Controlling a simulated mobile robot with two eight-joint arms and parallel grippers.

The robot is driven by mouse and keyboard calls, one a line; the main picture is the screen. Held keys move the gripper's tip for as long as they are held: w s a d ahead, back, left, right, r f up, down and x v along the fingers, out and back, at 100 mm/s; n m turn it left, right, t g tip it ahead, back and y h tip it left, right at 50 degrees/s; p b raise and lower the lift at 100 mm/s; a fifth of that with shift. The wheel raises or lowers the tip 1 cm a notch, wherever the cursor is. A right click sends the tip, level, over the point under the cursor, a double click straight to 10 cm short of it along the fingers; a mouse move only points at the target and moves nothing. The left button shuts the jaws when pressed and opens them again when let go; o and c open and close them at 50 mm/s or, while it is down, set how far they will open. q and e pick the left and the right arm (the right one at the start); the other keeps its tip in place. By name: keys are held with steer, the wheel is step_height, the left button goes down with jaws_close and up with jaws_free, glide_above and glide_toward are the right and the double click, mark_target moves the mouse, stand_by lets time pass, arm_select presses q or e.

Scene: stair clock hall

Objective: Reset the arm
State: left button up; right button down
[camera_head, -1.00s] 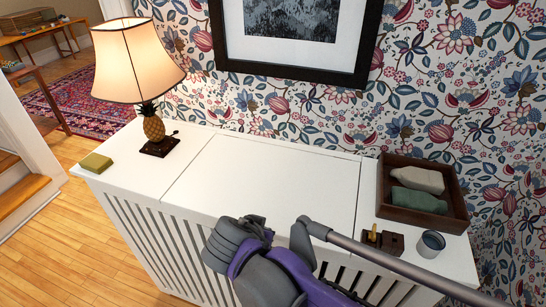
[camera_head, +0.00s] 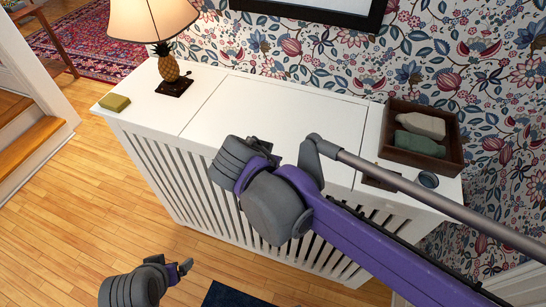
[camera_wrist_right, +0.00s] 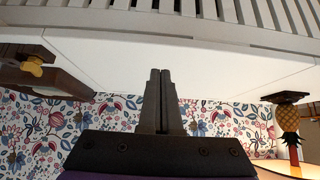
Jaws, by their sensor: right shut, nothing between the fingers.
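My right arm comes in from the right across the front of the white radiator cabinet (camera_head: 290,105). Its gripper (camera_wrist_right: 160,74) shows in the right wrist view with both dark fingers together and nothing between them. In the head view the wrist mostly hides this gripper. My left gripper (camera_head: 183,269) is low at the bottom left of the head view, over the wooden floor and apart from the cabinet. Its fingers are too small to tell whether they are open.
A dark mat (camera_head: 232,296) lies below; floor at left is clear.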

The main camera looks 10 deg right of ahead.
steer(key=v, duration=0.5)
arm_select(q)
steer(key=shift+w+d+r+p, duration=0.1)
steer(key=shift+w+r+p, duration=0.2)
steer(key=shift+r+p, duration=0.3)
steer(key=shift+w+d+r+p, duration=0.1)
steer(key=shift+w+r+p, duration=0.25)
steer(key=shift+r, duration=0.3)
arm_select(e)
steer(key=s+d+f+n+y, duration=0.2)
steer(key=s+d+f+n, duration=0.1)
steer(key=s+d+f, duration=0.2)
steer(key=s+d+f+n+g+y, duration=0.1)
steer(key=s+d+f+n+y, duration=0.1)
steer(key=s+d+f, duration=0.3)
step_height(320, 180, down, 5)
steer(key=shift+s+r+n+y, duration=0.2)
steer(key=shift+s+n+y, duration=0.1)
steer(key=shift+s+n, duration=0.5)
steer(key=shift+w+d, duration=0.1)
